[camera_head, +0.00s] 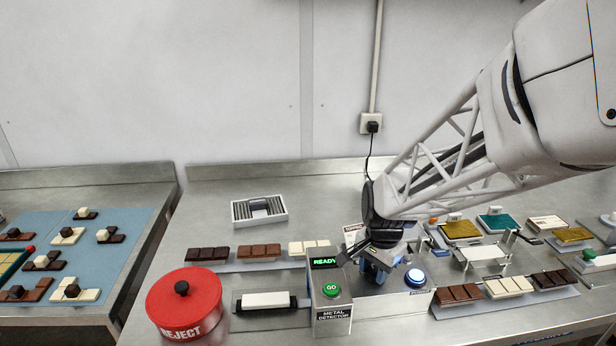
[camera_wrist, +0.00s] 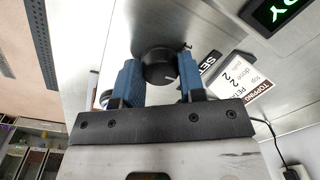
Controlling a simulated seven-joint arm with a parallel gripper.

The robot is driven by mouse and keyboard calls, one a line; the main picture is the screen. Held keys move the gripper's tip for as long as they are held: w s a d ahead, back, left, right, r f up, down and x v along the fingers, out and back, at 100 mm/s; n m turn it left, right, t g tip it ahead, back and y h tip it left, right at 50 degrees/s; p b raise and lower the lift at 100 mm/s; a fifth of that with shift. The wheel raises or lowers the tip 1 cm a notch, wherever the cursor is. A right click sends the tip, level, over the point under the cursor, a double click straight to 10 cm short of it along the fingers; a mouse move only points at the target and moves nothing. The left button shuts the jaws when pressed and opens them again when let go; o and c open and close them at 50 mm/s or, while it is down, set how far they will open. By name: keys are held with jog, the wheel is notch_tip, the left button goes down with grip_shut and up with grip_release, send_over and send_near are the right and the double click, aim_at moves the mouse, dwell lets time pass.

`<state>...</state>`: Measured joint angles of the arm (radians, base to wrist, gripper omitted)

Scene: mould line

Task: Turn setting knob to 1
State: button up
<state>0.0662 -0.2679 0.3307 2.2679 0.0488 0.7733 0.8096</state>
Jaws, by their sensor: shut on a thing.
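The setting knob (camera_wrist: 160,68) is a black round knob with a pale pointer mark, on a steel panel in the wrist view. My gripper (camera_wrist: 160,80) has its two blue fingers on either side of the knob and is shut on it.
A green GO button (camera_head: 331,289) is on the metal detector (camera_head: 333,316). A red REJECT bin (camera_head: 184,312) stands at the front left. Chocolate bars lie on both sides. A topping card (camera_wrist: 235,75) lies beside the knob.

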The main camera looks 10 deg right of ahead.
aim_at(376, 271)
jog(key=n, duration=1)
jog(key=shift+n, duration=0.4)
dwell(0.4)
jog(key=o, duration=0.9)
jog(key=shift+o, duration=0.2)
jog(key=shift+r, duration=0.1)
jog(key=shift+d+r, duration=0.15)
jog(key=shift+r, duration=1.75)
jog(key=shift+d+r, duration=0.1)
jog(key=shift+r, duration=1.8)
